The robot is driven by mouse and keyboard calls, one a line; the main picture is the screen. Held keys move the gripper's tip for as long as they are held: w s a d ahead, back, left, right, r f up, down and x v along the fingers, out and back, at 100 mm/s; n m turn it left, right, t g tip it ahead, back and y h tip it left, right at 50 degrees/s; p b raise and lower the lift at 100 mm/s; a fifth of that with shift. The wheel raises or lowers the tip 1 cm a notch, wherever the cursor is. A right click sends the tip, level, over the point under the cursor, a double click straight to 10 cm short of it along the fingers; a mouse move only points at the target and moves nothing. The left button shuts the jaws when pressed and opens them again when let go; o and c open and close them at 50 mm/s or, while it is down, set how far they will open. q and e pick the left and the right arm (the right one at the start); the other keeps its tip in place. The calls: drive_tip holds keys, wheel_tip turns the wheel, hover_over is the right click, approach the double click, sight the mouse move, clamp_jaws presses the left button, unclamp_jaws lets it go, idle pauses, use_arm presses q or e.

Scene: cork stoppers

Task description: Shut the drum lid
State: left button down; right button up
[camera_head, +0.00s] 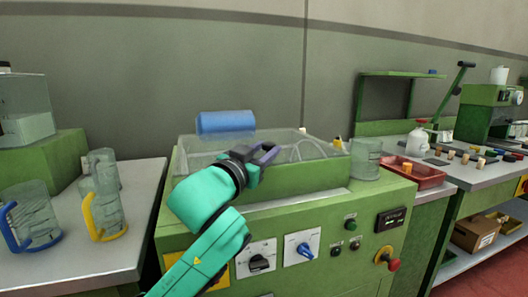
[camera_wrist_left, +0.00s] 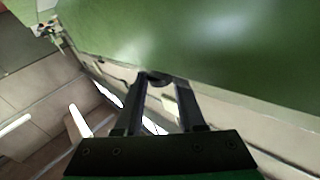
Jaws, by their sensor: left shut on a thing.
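The green drum machine (camera_head: 330,215) stands in the middle of the head view, with a clear see-through box (camera_head: 320,160) on its top. I cannot clearly tell the lid's edge or how far it stands open. My left gripper (camera_head: 266,153) is over the front of the clear box. The gripper hides part of the box in the head view. My right gripper is not in view.
A blue cylinder (camera_head: 226,123) shows behind the box. Glass jugs with blue (camera_head: 15,232) and yellow (camera_head: 92,222) handles stand on the left table. A glass jar (camera_head: 366,160) and a red tray (camera_head: 412,174) are to the right. Control knobs (camera_head: 305,249) line the machine's front.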

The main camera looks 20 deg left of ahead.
use_arm(q)
drive_tip(key=shift+f, duration=0.25)
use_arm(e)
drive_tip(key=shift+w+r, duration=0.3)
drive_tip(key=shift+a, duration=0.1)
use_arm(q)
drive_tip(key=c, duration=0.5)
unclamp_jaws()
drive_tip(key=shift+w, duration=0.1)
